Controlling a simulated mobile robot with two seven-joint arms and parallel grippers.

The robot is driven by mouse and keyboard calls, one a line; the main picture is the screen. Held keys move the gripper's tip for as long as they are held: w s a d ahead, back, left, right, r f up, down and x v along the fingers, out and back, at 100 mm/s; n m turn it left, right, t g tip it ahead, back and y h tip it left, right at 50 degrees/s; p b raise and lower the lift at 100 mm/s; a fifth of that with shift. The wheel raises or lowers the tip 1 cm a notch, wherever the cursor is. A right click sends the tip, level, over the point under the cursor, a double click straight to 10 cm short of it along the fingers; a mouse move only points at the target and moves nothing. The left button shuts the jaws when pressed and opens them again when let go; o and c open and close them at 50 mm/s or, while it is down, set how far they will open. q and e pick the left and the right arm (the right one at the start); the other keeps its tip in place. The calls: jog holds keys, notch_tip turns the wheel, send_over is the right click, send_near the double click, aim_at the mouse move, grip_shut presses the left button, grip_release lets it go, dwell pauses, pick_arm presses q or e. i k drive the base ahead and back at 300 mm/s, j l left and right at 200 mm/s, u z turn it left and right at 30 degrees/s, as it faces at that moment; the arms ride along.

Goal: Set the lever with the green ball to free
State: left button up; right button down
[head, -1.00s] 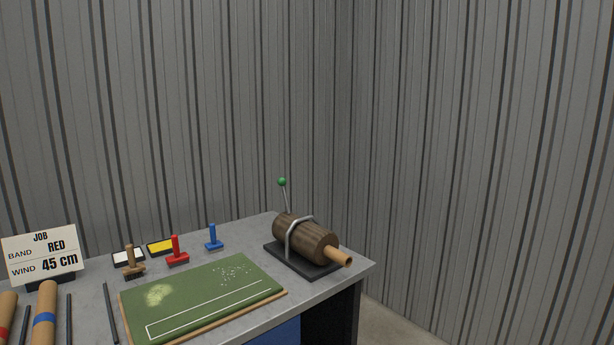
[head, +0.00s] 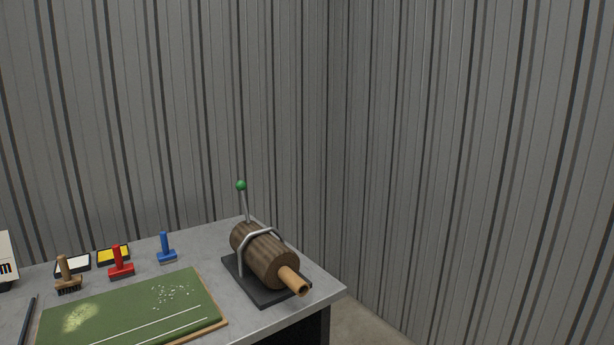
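The lever with the green ball (head: 241,186) stands at the back of a brown roller (head: 264,252) on a dark base plate (head: 262,291). Its thin grey rod rises nearly upright, leaning slightly left toward the ball. A bent grey metal bar (head: 240,262) arches over the roller. A tan core end (head: 292,280) sticks out of the roller at the front right. No marking for the lever's settings can be made out. Neither of my grippers is in view.
The grey table (head: 208,244) ends at the right just past the base plate. A green turf board (head: 130,312) lies left of the roller. Blue (head: 166,247), red (head: 120,265) and brown-handled (head: 66,275) tools stand behind it, near white and yellow (head: 114,254) pads. Corrugated walls stand behind.

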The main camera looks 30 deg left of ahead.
aim_at(240, 185)
jog(key=i+l+z, duration=0.1)
jog(key=i+z, duration=0.2)
jog(key=i, duration=0.3)
jog(key=i+z, duration=0.3)
jog(key=i, duration=0.25)
jog(key=i+u, duration=0.25)
jog(key=i, duration=0.35)
jog(key=i+l+u, duration=0.3)
jog(key=i, duration=0.3)
jog(key=i+j+u, duration=0.1)
jog(key=u, duration=0.35)
jog(key=i+u, duration=0.25)
jog(key=u, duration=0.15)
jog(key=i+u, duration=0.15)
jog(key=u, duration=0.3)
jog(key=i+u, duration=0.15)
jog(key=u, duration=0.3)
jog(key=i+u, duration=0.1)
jog(key=u, duration=0.35)
jog(key=i+u, duration=0.15)
jog(key=u, duration=0.3)
jog(key=i+u, duration=0.25)
jog(key=u, duration=0.2)
jog(key=i+l+u, duration=0.2)
jog(key=u, duration=0.2)
jog(key=i, duration=0.1)
